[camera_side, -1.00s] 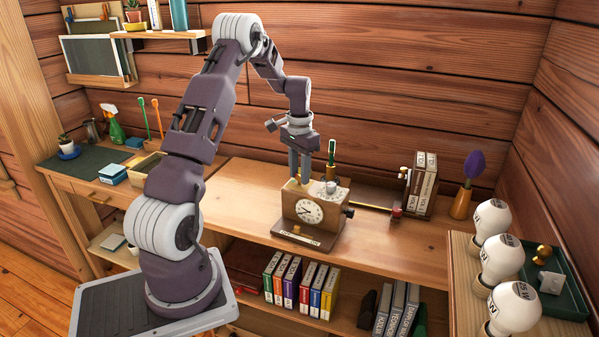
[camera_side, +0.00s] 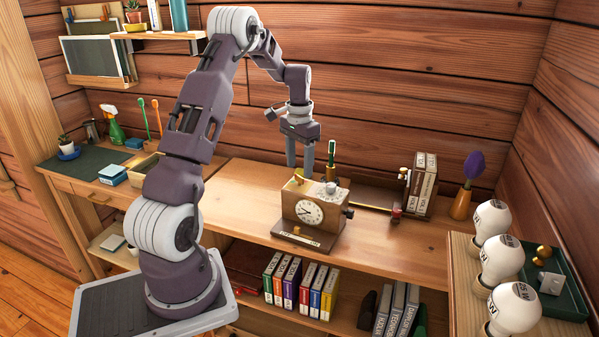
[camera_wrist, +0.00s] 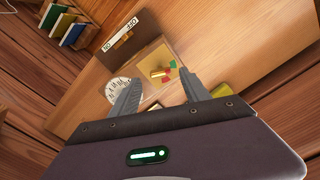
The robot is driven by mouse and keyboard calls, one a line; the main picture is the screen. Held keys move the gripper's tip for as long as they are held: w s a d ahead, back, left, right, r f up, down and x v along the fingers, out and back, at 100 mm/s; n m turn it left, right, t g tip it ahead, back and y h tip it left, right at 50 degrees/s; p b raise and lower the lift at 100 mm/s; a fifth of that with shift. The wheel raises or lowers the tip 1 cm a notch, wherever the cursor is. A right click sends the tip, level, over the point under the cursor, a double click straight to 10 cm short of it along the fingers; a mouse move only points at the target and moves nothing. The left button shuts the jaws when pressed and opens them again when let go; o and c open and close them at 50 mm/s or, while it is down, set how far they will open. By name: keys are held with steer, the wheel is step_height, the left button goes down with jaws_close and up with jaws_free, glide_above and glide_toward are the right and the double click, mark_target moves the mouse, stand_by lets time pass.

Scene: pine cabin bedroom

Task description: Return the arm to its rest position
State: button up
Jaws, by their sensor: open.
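My gripper (camera_side: 300,155) is open and empty, its two fingers pointing down above the wooden box with a dial (camera_side: 312,213) on the desk. In the side view the fingertips are a little above and behind the box's top. The wrist view shows my gripper (camera_wrist: 157,88) with its fingers spread apart. Between and beyond them is the top of the dial box (camera_wrist: 148,62), with a small brass knob (camera_wrist: 160,74) on it. The white dial (camera_wrist: 121,91) is partly hidden by the left finger. My arm is raised and bent at the elbow.
White bulbs (camera_side: 501,256) stand on a shelf at the right. White binders (camera_side: 424,184) and a purple-topped holder (camera_side: 464,190) stand at the back right. A wall shelf (camera_side: 158,36) is left of the arm. Desk (camera_side: 390,250) front is clear.

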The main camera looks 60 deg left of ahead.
step_height(320, 180, up, 4)
steer(key=shift+r, duration=0.1)
steer(key=s+d+r+m+t, duration=0.1)
steer(key=s+d+r, duration=0.1)
steer(key=d+r, duration=0.45)
steer(key=s+d+r+t+y, duration=0.1)
steer(key=s+d+r, duration=0.15)
steer(key=d, duration=0.65)
steer(key=s+d+r+m+t, duration=0.1)
steer(key=s+d+r, duration=0.1)
steer(key=d+r, duration=0.45)
steer(key=s+d+f+m+t+h, duration=0.1)
steer(key=s+d+f+t, duration=0.1)
steer(key=s+d, duration=0.9)
steer(key=s+f, duration=0.1)
steer(key=s, duration=0.1)
steer(key=shift+s+d+t, duration=0.25)
steer(key=shift+s+t, duration=0.05)
steer(key=shift+s, duration=0.1)
